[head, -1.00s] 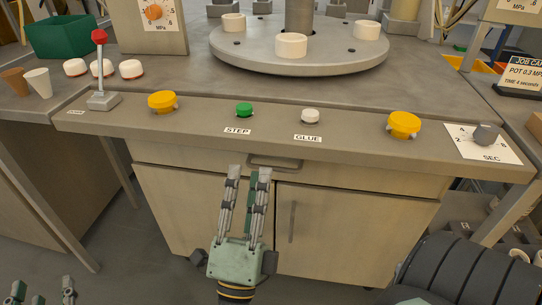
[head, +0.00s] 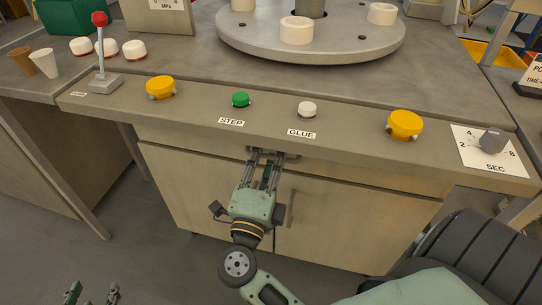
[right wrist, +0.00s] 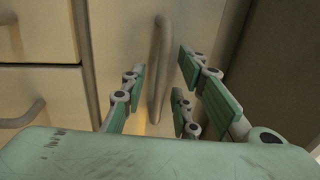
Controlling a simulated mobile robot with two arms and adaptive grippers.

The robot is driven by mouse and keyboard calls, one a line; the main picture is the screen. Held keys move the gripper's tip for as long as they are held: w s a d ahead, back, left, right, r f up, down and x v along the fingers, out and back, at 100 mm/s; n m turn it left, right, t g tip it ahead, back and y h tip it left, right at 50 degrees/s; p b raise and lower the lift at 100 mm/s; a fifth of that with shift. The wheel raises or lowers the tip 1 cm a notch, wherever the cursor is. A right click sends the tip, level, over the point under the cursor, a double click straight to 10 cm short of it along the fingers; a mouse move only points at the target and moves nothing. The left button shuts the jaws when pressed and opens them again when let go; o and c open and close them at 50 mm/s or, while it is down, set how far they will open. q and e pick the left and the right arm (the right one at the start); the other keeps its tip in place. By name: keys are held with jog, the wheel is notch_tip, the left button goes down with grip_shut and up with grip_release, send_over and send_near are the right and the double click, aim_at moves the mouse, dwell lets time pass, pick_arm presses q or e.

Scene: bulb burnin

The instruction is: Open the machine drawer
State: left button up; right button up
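The machine drawer (head: 355,172) is a wide pale front under the bench edge, and it looks closed. Its grey bar handle (head: 291,156) is partly hidden by my right gripper (head: 265,156). The right gripper is open, with its fingers at the handle. In the right wrist view, the handle (right wrist: 160,65) stands between the spread green-padded fingers (right wrist: 155,85), with gaps on both sides. My left gripper (head: 93,292) is open and empty at the bottom left, low and far from the drawer; only its fingertips show.
Cabinet doors (head: 350,220) with a vertical handle (head: 290,208) lie below the drawer. The bench edge above carries a red-topped lever (head: 100,50), yellow buttons (head: 405,124), a green button (head: 241,99), a white button (head: 307,109) and a dial (head: 491,140). The floor in front is clear.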

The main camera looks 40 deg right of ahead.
jog(key=shift+w+d+r, duration=0.1)
jog(key=shift+w+d, duration=0.1)
jog(key=shift+d, duration=0.05)
grip_shut()
dwell(0.5)
